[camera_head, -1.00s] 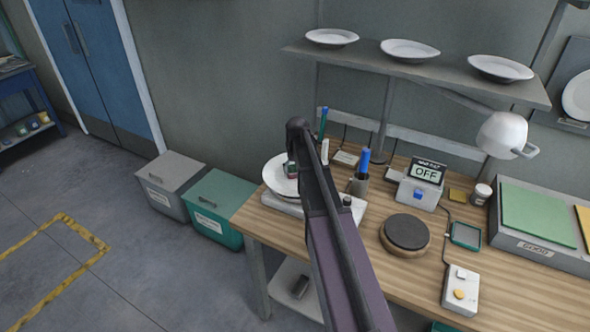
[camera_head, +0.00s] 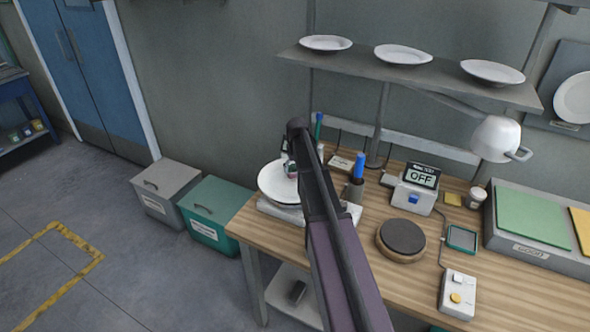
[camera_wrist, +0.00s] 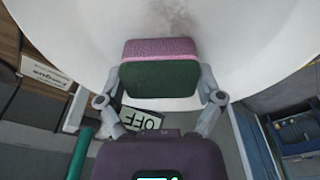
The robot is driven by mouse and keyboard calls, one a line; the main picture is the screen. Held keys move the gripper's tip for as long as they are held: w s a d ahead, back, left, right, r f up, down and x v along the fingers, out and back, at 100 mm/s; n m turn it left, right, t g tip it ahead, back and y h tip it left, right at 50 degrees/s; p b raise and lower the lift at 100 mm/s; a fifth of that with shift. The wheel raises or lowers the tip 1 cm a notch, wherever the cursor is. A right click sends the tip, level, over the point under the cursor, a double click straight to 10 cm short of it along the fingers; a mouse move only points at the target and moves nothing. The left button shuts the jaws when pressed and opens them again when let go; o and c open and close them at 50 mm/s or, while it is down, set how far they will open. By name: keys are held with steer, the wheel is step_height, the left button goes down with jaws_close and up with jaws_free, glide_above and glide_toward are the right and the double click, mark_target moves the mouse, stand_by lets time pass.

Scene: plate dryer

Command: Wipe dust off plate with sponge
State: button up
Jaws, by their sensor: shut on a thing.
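The white plate (camera_head: 277,183) sits on a light stand at the left end of the workbench, partly hidden by my arm in the head view. In the wrist view the plate (camera_wrist: 242,40) fills the upper part, with a greyish dust smudge (camera_wrist: 176,14) above the sponge. The sponge (camera_wrist: 160,76) has a pink layer and a dark green layer. My gripper (camera_wrist: 160,88) is shut on the sponge, one finger at each side. The sponge is over the plate; I cannot tell whether it touches it. In the head view my gripper (camera_head: 290,168) is mostly hidden behind my arm.
A shelf (camera_head: 437,92) with several plates is above. Grey and teal bins (camera_head: 212,212) stand on the floor at left.

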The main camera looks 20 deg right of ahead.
mark_target(288, 188)
steer(key=shift+s, duration=0.2)
steer(key=shift+s+d+f, duration=0.1)
steer(key=shift+s+d, duration=0.25)
steer(key=shift+s, duration=0.05)
steer(key=shift+s+a, duration=0.1)
steer(key=shift+s+a, duration=0.55)
steer(key=shift+a, duration=0.2)
steer(key=shift+s+a, duration=0.5)
steer(key=shift+a, duration=0.2)
steer(key=shift+s+a+f, duration=0.1)
steer(key=shift+s+a, duration=1.2)
steer(key=shift+a, duration=0.2)
